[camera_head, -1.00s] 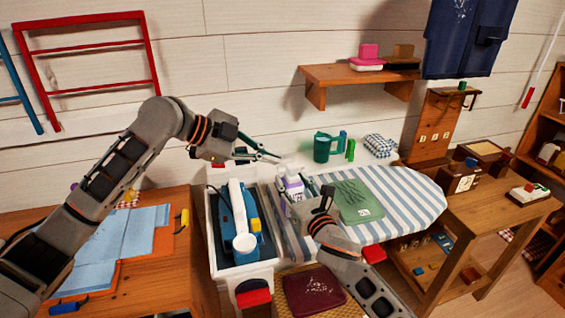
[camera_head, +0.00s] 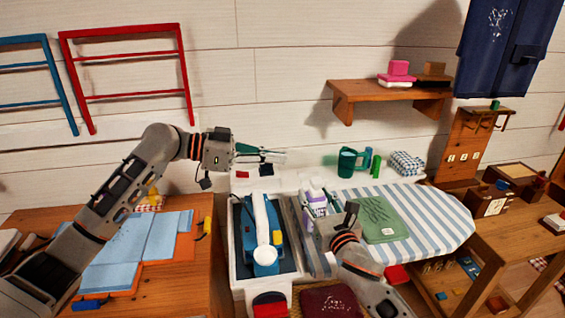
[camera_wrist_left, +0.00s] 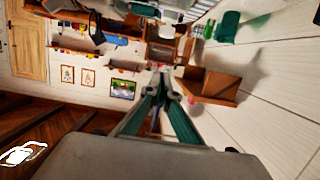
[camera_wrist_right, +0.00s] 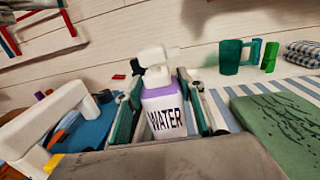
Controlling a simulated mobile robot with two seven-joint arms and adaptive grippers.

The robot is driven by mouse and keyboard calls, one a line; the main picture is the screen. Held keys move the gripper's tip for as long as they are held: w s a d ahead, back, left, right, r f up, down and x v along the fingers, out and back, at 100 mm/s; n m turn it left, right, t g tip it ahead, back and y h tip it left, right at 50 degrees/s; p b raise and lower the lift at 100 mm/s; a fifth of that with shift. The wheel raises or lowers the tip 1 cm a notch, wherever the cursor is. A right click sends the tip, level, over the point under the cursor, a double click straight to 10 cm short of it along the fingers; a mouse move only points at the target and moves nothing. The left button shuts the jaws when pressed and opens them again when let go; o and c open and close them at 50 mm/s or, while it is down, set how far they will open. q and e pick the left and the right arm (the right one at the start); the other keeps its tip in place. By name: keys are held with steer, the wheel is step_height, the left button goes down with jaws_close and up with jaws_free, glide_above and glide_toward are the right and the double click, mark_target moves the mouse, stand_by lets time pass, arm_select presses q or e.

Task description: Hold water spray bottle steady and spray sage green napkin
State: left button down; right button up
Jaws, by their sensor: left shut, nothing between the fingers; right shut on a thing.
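The water spray bottle (camera_wrist_right: 165,112) is white with a purple band, a white spray head and the word WATER; it stands upright between the fingers of my right gripper (camera_wrist_right: 165,105). In the head view the bottle (camera_head: 315,198) shows at the left end of the ironing board, with my right gripper (camera_head: 322,215) shut on it. The sage green napkin (camera_head: 378,220) lies flat on the striped board to the right, with dark marks on it. My left gripper (camera_head: 282,157) is shut and empty, raised above and left of the bottle; its closed fingers show in the left wrist view (camera_wrist_left: 160,100).
A blue and white iron (camera_head: 265,235) sits in a tray left of the bottle. A green mug (camera_head: 346,162) and a checked cloth (camera_head: 407,163) stand behind the board. A wooden shelf (camera_head: 385,95) is on the wall above. Light blue cloth (camera_head: 135,240) lies on the left table.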

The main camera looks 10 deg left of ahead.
arm_select(q)
glide_above(320, 182)
steer(key=a, duration=0.3)
steer(key=f, duration=0.2)
arm_select(e)
steer(key=shift+f, duration=0.1)
arm_select(q)
steer(key=shift+a+f, duration=0.15)
steer(key=shift+f, duration=0.85)
steer(key=shift+a+f, duration=0.1)
steer(key=shift+f, duration=0.9)
steer(key=shift+f, duration=0.1)
